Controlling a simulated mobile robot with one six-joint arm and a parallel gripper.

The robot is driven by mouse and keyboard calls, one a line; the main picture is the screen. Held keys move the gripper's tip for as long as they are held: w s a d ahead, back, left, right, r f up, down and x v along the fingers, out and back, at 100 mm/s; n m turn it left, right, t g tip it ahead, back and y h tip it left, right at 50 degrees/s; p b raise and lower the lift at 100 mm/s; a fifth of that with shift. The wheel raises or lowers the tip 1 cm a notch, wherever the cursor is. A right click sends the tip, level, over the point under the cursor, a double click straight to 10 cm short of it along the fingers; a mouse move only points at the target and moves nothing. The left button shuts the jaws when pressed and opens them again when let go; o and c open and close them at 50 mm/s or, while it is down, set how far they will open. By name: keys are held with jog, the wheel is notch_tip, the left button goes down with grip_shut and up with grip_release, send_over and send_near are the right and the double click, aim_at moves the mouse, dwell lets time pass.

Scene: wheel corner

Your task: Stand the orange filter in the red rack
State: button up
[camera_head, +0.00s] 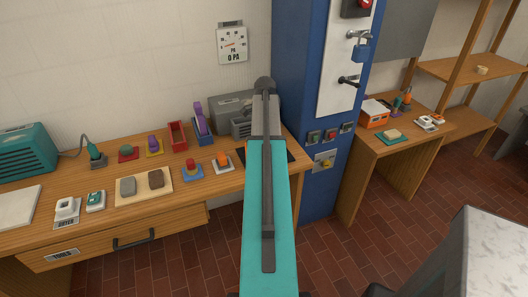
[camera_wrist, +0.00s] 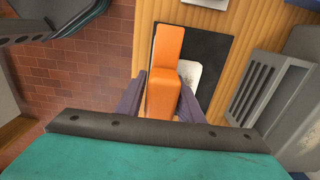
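The orange filter (camera_wrist: 165,75) shows in the wrist view as a tall block with a lower step, between the two dark purple fingers of my gripper (camera_wrist: 163,98). The fingers lie close along both its sides and appear shut on it. Below it are a black mat (camera_wrist: 215,50) and a white piece (camera_wrist: 191,73); I cannot tell whether the filter touches them. The red rack (camera_head: 177,137) stands on the workbench in the head view, left of my arm, and looks empty. In the head view my arm hides the gripper and the filter.
A blue rack (camera_head: 203,138) holding a purple filter (camera_head: 201,117) stands just right of the red rack. A grey machine (camera_head: 233,113) is behind, with a blue cabinet (camera_head: 303,80) to the right. Several small blocks and trays crowd the workbench (camera_head: 222,184).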

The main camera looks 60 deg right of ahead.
grip_shut()
jog(key=shift+r, duration=0.15)
jog(key=shift+r+b, duration=0.7)
jog(key=shift+r, duration=0.9)
jog(key=s+a+r+b, duration=0.1)
jog(key=s+a+b, duration=0.2)
jog(key=s+a, duration=0.6)
jog(key=a, duration=0.4)
jog(key=shift+s+r, duration=0.2)
jog(key=shift+r, duration=0.1)
